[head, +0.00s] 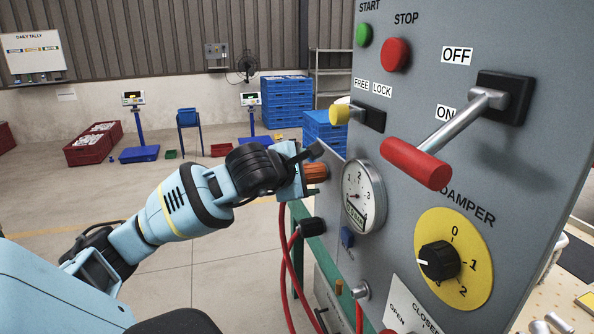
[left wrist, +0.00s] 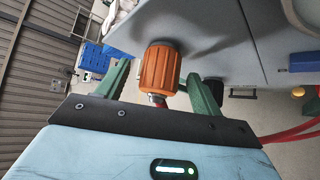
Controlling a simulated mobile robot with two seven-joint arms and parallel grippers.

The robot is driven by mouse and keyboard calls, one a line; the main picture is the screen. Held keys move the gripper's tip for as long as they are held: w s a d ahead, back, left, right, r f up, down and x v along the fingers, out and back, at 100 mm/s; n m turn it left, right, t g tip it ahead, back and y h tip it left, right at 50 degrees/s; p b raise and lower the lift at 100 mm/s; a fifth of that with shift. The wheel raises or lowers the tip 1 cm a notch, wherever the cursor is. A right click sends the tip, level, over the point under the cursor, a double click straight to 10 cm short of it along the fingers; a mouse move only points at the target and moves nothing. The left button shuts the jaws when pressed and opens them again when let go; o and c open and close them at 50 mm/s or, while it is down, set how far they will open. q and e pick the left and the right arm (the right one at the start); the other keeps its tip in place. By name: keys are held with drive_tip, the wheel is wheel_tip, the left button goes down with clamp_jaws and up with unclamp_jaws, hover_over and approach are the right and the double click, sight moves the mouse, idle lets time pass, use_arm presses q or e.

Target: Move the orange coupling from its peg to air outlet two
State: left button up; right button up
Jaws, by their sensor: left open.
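The orange coupling (head: 315,172) sits at the left edge of the grey panel, beside the round gauge. In the left wrist view the ribbed orange coupling (left wrist: 160,68) stands between my two green fingers, with a gap on each side. My left gripper (head: 303,171) is open around the coupling. A metal fitting shows below the coupling in the wrist view, partly hidden by the gripper body. A black fitting (head: 312,227) with a red hose is lower on the panel edge. I cannot tell which fitting is air outlet two. My right gripper is not in view.
The pressure gauge (head: 364,195) is close right of the gripper. A red-handled lever (head: 418,163) and a yellow knob (head: 340,112) stick out from the panel. Red hoses (head: 286,255) hang below the gripper.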

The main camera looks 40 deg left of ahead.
use_arm(q)
drive_tip(key=shift+x, duration=0.8)
drive_tip(key=shift+c, duration=0.2)
drive_tip(key=c, duration=1.2)
drive_tip(key=shift+o, duration=0.2)
drive_tip(key=shift+s+f, duration=0.1)
